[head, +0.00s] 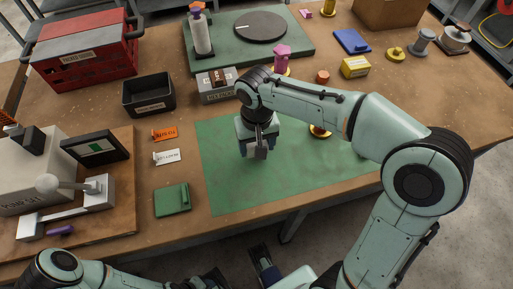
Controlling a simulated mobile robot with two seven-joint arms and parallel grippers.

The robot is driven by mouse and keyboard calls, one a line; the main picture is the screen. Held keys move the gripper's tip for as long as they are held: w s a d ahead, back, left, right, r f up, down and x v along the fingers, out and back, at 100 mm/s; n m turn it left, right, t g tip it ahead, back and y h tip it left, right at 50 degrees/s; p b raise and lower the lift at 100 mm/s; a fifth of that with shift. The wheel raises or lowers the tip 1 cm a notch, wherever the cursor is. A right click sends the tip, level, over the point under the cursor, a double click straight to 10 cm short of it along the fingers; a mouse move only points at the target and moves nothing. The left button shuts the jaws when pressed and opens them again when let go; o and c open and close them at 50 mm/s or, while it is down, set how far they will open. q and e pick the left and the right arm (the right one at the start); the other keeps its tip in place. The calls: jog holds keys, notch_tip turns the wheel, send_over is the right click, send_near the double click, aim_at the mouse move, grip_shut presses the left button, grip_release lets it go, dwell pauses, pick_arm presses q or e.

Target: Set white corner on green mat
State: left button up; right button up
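The green mat (222,184) lies flat on the middle of the wooden table. My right gripper (258,153) points down over its left part, with the forearm reaching across the mat. The fingers look close together, but I cannot tell whether anything is between them. A small white tag-like piece (167,157) with dark print lies left of the mat, below a similar orange one (165,134). My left arm is low at the bottom edge, and its gripper is too cut off to read.
A small round yellow-and-red object (320,132) sits on the mat, partly behind my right arm. A black bin (148,95), a grey box (217,87) and a green plate (172,200) stand around the left side. The mat's lower left is clear.

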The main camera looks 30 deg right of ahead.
jog(key=shift+f, duration=1)
jog(key=shift+f, duration=0.1)
jog(key=o, duration=1)
notch_tip(320, 180, up, 12)
jog(key=p, duration=0.2)
jog(key=shift+p, duration=0.35)
